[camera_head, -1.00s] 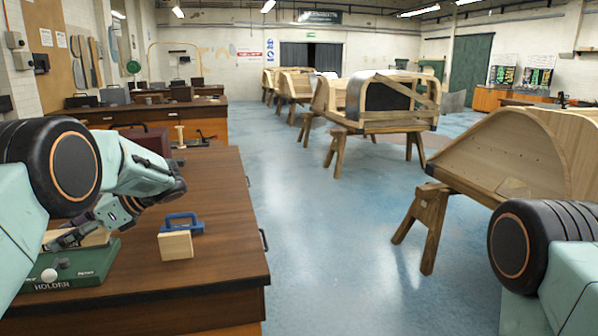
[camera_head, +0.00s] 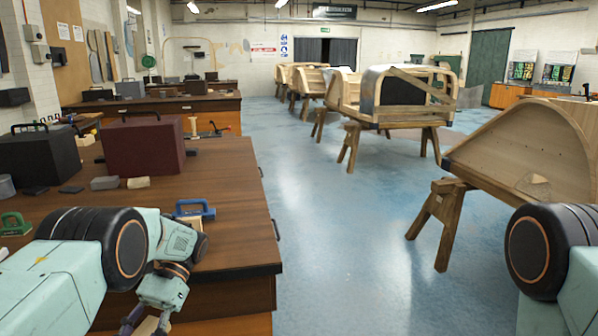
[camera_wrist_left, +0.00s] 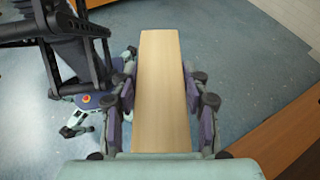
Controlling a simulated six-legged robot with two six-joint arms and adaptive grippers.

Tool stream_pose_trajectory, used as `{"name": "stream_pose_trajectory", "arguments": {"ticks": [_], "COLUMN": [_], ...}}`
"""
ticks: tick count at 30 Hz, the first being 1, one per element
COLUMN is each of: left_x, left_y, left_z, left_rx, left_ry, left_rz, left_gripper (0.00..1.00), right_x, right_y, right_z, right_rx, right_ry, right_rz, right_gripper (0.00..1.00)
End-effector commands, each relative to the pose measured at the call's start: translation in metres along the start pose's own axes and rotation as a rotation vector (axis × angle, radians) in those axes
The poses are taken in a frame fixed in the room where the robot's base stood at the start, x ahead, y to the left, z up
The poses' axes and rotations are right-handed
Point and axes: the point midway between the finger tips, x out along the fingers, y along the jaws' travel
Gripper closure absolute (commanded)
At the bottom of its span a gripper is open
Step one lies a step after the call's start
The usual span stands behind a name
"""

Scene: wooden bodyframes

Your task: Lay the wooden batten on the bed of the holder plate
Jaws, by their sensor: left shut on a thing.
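The pale wooden batten (camera_wrist_left: 160,90) is between the fingers of my left gripper (camera_wrist_left: 160,97) in the left wrist view. The gripper is shut on it, and the floor shows below. In the head view, the left gripper (camera_head: 143,322) hangs at the bottom edge by the near front of the workbench, with a small piece of the batten (camera_head: 148,326) showing. The holder plate is not in view in either current frame. My right gripper is out of view.
The brown workbench (camera_head: 235,190) carries a dark red case (camera_head: 145,148), a black case (camera_head: 38,155), a blue clamp (camera_head: 196,209) and small blocks. A bench edge (camera_wrist_left: 285,135) shows at the wrist view's lower right. Blue floor (camera_head: 330,230) lies open right of the bench.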

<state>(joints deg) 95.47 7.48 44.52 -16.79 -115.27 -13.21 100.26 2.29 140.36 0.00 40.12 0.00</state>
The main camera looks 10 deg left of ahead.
Motion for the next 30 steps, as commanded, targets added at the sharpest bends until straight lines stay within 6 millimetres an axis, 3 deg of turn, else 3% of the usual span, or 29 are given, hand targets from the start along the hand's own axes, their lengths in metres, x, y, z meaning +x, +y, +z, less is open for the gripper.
{"name": "stream_pose_trajectory", "arguments": {"ticks": [9,30], "left_x": [0.002,-0.026], "left_y": [0.049,0.109], "left_z": [-0.01,-0.012], "left_rx": [-0.171,-0.504], "left_ry": [-0.001,-0.029], "left_rz": [0.401,1.196], "left_gripper": [0.94,0.94], "right_x": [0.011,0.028], "right_y": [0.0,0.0], "right_z": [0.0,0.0], "right_rx": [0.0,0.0], "right_ry": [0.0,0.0], "right_rz": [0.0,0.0], "right_gripper": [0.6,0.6]}}
